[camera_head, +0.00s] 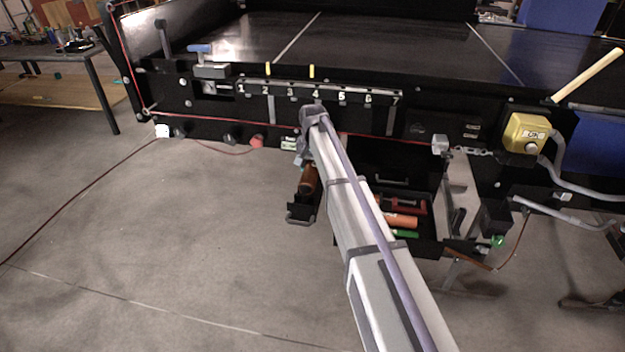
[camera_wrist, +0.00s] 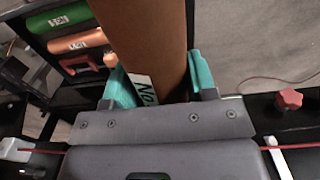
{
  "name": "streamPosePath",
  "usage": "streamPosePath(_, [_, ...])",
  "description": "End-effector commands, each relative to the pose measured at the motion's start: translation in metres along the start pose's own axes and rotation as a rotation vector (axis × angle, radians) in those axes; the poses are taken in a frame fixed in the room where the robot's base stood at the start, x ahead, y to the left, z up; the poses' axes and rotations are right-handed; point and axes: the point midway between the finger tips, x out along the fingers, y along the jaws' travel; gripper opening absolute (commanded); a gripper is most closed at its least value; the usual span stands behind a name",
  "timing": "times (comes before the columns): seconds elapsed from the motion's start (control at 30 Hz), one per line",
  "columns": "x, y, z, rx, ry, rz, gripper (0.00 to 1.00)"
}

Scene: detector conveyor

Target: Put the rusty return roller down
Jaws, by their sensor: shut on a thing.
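The rusty return roller (camera_wrist: 142,35) is a brown cylinder with a white label, partly legible as "No". In the wrist view it runs up out of the picture between the teal fingertips of my gripper (camera_wrist: 162,82). My gripper is shut on it. In the head view the roller (camera_head: 308,180) shows below my gripper (camera_head: 304,158), partly hidden by my arm. A black tray-like holder (camera_head: 299,213) with a handle lies just under it there. I cannot tell whether the roller touches it.
An open black drawer (camera_head: 428,249) right of my arm holds an orange roller (camera_head: 401,221), a green roller (camera_head: 405,234) and a red item (camera_head: 408,206). The conveyor's side panel (camera_head: 228,106) is behind, with a red cord along it.

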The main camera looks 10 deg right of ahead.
Motion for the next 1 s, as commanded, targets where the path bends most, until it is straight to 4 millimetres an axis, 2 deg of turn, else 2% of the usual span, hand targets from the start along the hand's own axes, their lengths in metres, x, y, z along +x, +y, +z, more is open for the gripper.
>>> streamPosePath(0.03, [0.022,0.000,0.000,0.000,0.000,0.000,0.09])
streamPosePath(0.1, [0.035,0.000,0.000,0.000,0.000,0.000,0.09])
streamPosePath(0.33, [0.032,0.000,0.000,0.000,0.000,0.000,0.09])
streamPosePath(0.37, [0.033,0.000,0.000,0.000,0.000,0.000,0.53])
streamPosePath(0.6, [0.033,0.000,0.000,0.000,0.000,0.000,0.76])
streamPosePath(0.93, [0.039,0.000,0.000,0.000,0.000,0.000,0.77])
streamPosePath(1.0, [0.026,0.000,0.000,0.000,0.000,0.000,0.77])
